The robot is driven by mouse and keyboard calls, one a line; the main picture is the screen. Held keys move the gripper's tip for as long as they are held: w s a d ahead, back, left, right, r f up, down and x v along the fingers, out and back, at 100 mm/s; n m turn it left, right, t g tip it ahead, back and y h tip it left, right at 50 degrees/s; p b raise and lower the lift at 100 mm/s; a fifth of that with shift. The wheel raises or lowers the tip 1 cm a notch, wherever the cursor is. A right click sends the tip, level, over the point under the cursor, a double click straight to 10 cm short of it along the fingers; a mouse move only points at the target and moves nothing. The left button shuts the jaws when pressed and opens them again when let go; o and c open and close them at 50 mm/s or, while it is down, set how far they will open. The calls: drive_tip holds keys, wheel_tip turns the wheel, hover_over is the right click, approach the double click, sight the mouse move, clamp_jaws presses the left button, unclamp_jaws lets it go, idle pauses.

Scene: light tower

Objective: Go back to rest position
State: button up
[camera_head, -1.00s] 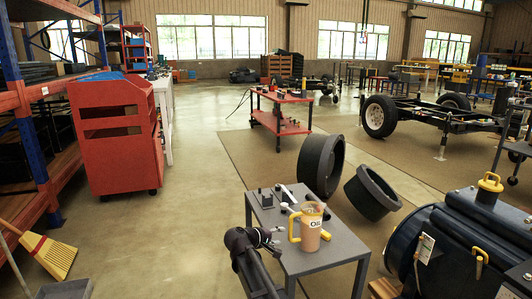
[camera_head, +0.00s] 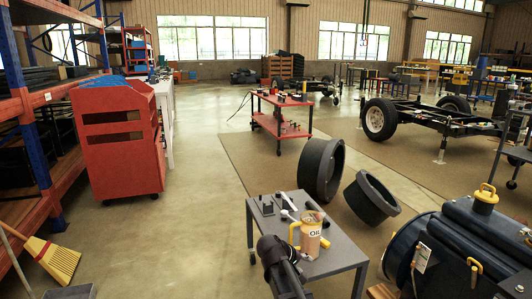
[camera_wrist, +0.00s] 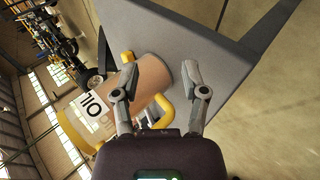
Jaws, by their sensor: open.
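An orange-tan oil jug (camera_head: 311,238) with a yellow handle and a white "OIL" label stands upright on the small grey table (camera_head: 342,256), near its middle. My gripper is open in the wrist view (camera_wrist: 160,68), its two grey fingers apart. The jug also shows in the wrist view (camera_wrist: 152,72), beyond and partly behind the left finger. I cannot tell whether a finger touches it. In the head view my wrist is at the table's front left, just before the jug, and the fingertips are hard to make out there.
Small dark tools (camera_head: 268,207) lie at the table's back left. Two black tyre-like rings (camera_head: 322,170) are behind the table. A large dark motor (camera_head: 450,250) is close at right. A red cabinet (camera_head: 118,145) and a broom (camera_head: 55,259) are at left. Open floor lies left of the table.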

drive_tip(key=s+d+r+m+g+y+p, duration=0.25)
drive_tip(key=s+y+p, duration=0.2)
drive_tip(key=s, duration=0.45)
drive_tip(key=s+d+r+m+g+y+p, duration=0.25)
drive_tip(key=s+y+p, duration=0.2)
drive_tip(key=s, duration=0.45)
wheel_tip(320, 180, up, 37)
drive_tip(key=h+p, duration=0.1)
drive_tip(key=p, duration=3.6)
drive_tip(key=shift+a+p, duration=0.25)
drive_tip(key=shift+p, duration=0.05)
drive_tip(key=shift+o, duration=0.4)
